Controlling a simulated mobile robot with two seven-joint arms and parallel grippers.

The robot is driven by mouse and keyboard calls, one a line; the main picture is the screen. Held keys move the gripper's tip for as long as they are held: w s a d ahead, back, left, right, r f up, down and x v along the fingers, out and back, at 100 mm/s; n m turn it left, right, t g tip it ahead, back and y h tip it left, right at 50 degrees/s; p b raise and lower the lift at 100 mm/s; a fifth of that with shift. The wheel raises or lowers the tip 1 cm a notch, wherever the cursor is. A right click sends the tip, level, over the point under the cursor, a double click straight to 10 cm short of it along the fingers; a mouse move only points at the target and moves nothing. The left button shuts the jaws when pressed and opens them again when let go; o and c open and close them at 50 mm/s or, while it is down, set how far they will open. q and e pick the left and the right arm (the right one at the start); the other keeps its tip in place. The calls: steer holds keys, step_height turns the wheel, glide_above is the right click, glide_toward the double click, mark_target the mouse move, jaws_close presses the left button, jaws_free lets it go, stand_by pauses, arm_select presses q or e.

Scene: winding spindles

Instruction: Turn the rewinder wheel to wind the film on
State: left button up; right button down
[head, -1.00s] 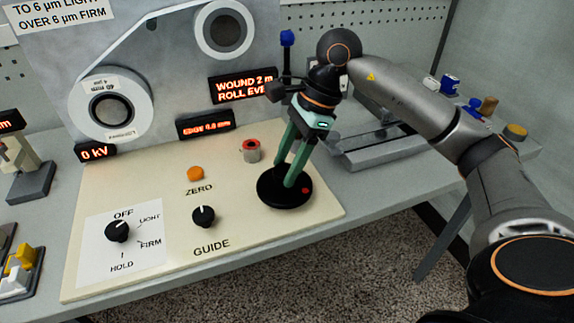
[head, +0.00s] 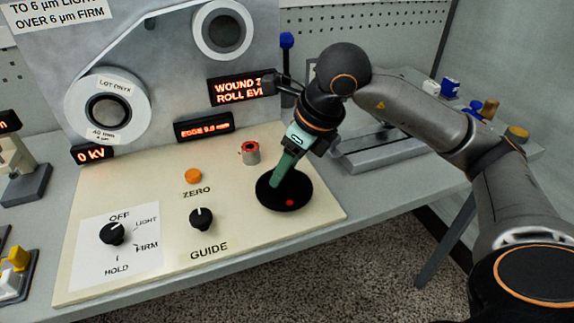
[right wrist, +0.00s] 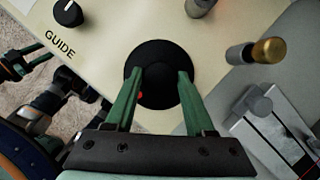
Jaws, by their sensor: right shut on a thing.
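The rewinder wheel (head: 268,198) is a low black disc with a red dot, lying on the cream panel at its right end. My right gripper (head: 280,183) reaches down onto it, its green fingers tilted. In the right wrist view the fingers (right wrist: 161,78) straddle the raised middle of the wheel (right wrist: 158,58) and are shut on it; the exact contact is hard to see. The film (head: 150,25) runs between a lower roll (head: 72,105) and an upper roll (head: 196,28). The wound display (head: 240,88) is partly covered by my gripper. My left gripper (right wrist: 40,56) shows at the wrist view's left edge, fingers apart.
The guide knob (head: 201,218), orange zero button (head: 193,176), mode knob (head: 112,233) and a red-topped grey post (head: 250,152) stand on the panel left of the wheel. A grey metal fixture (head: 380,150) lies right of the panel.

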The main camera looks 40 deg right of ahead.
steer(key=shift+m+h, duration=0.4)
steer(key=shift+m, duration=0.7)
steer(key=shift+c, duration=1.3)
jaws_free()
steer(key=shift+r, duration=0.1)
steer(key=a+p+v, duration=0.1)
steer(key=p+v, duration=0.1)
steer(key=v, duration=1)
steer(key=shift+s+d, duration=0.2)
steer(key=shift+d, duration=0.2)
